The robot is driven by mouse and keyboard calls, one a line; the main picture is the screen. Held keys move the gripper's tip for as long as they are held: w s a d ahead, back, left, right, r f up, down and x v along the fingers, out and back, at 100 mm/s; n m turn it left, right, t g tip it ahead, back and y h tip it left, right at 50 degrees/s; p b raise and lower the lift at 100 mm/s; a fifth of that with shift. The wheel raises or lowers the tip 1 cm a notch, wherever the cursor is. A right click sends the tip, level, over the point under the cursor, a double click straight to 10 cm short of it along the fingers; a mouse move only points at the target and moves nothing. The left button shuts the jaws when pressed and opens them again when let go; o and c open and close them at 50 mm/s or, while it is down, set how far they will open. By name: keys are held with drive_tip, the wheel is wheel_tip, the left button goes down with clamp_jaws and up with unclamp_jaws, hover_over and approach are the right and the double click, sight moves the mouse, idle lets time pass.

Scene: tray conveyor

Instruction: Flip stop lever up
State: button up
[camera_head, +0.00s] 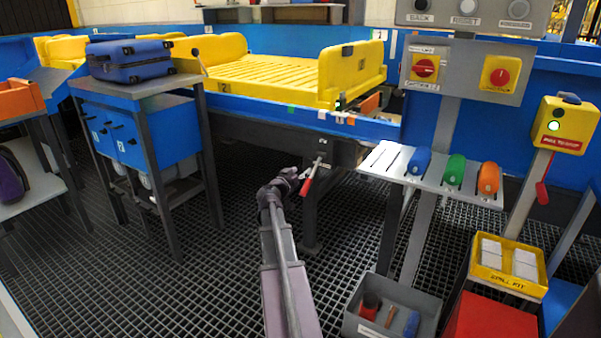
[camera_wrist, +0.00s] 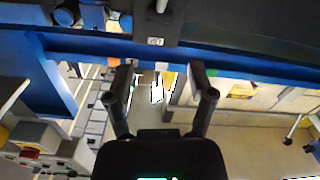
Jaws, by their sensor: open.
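A lever with a red handle (camera_head: 310,181) is mounted on the dark frame below the blue conveyor edge. Its handle hangs down and slants to the lower left from a pale pivot. My gripper (camera_head: 296,175) is just left of the handle in the head view; whether they touch cannot be told. In the wrist view my gripper (camera_wrist: 161,82) has its two fingers apart with nothing between them. A small labelled plate (camera_wrist: 155,41) with a pale rod above it shows at the top there; no red handle is visible in that view.
A yellow tray (camera_head: 352,75) sits on the conveyor above the lever. A shelf (camera_head: 385,160) with blue, green and orange items is to the right, near a yellow box (camera_head: 566,124) with a red pull handle. A stand (camera_head: 148,88) with a blue suitcase is left. Grating floor between is clear.

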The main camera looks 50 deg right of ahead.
drive_tip(key=s+a, duration=0.1)
drive_tip(key=a, duration=1.1)
drive_tip(key=shift+d+f, duration=0.1)
drive_tip(key=shift+d, duration=0.05)
drive_tip(key=c, duration=0.7)
drive_tip(key=shift+s+d+f, duration=0.15)
drive_tip(key=shift+s+d, duration=0.05)
clamp_jaws()
drive_tip(key=s+d+f+m+t+y+b, duration=0.1)
drive_tip(key=s+d+f+m+y, duration=0.4)
drive_tip(key=f, duration=0.3)
drive_tip(key=s+d+f+m+t+y, duration=0.1)
drive_tip(key=s+d+f+m+y, duration=0.1)
drive_tip(key=d+f+m+y, duration=0.5)
drive_tip(key=s+d+r+m+t+y, duration=0.2)
drive_tip(key=d+r+m+t, duration=0.2)
drive_tip(key=t, duration=0.5)
wheel_tip(320, 180, up, 2)
drive_tip(key=shift+s+d+r+y+b, duration=0.1)
drive_tip(key=shift+s+d+y+b, duration=0.2)
drive_tip(key=shift+s+d+y, duration=0.1)
